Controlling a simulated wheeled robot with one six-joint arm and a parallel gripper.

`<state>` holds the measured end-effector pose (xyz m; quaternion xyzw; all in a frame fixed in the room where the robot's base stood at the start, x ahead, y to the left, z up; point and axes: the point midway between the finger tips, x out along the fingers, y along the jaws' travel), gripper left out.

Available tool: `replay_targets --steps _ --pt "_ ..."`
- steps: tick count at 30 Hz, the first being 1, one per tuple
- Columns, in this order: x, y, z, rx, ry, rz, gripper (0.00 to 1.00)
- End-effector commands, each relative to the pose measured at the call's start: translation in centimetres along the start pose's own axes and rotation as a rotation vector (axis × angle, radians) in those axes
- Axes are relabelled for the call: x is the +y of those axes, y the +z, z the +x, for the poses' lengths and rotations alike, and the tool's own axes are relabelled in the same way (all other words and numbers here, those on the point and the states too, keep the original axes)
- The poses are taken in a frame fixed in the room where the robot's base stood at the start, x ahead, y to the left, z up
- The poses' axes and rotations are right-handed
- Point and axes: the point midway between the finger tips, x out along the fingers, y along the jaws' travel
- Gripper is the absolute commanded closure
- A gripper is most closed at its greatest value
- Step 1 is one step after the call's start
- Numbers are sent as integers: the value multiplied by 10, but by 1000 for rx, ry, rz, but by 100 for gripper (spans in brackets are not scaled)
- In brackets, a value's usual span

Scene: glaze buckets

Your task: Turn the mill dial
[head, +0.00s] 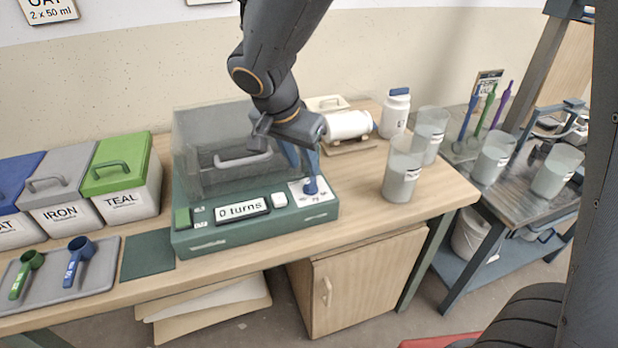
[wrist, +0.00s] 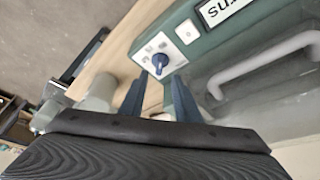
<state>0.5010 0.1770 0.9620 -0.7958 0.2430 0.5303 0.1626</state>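The mill (head: 262,230) is a green box on the wooden bench, with a clear lid and a display (head: 242,209) reading "0 turns". Its blue dial (head: 311,187) sits on a white marked plate at the mill's right front. The dial also shows in the wrist view (wrist: 160,60), its knob near the plate's lower part. My gripper (head: 302,166) is above and just behind the dial, pointing down. In the wrist view my gripper's two blue fingers (wrist: 157,80) are apart, with the dial just beyond their tips and roughly centred between them. Nothing is held.
The lid's grey handle (head: 242,160) is close left of my gripper. A white jar (head: 348,125) lies on a stand behind, and clear beakers (head: 401,172) stand to the right. Lidded bins (head: 120,180) and a scoop tray (head: 60,275) are on the left.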

Motion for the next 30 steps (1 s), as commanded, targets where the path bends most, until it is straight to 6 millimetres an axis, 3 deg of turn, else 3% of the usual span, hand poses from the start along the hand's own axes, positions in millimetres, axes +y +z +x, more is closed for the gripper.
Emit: replay_targets --steps 12,25,30 --pt "2 1 58 -3 3 -1 70" --pt "1 0 68 -2 1 -1 70" --pt "1 0 68 -2 1 -1 97"
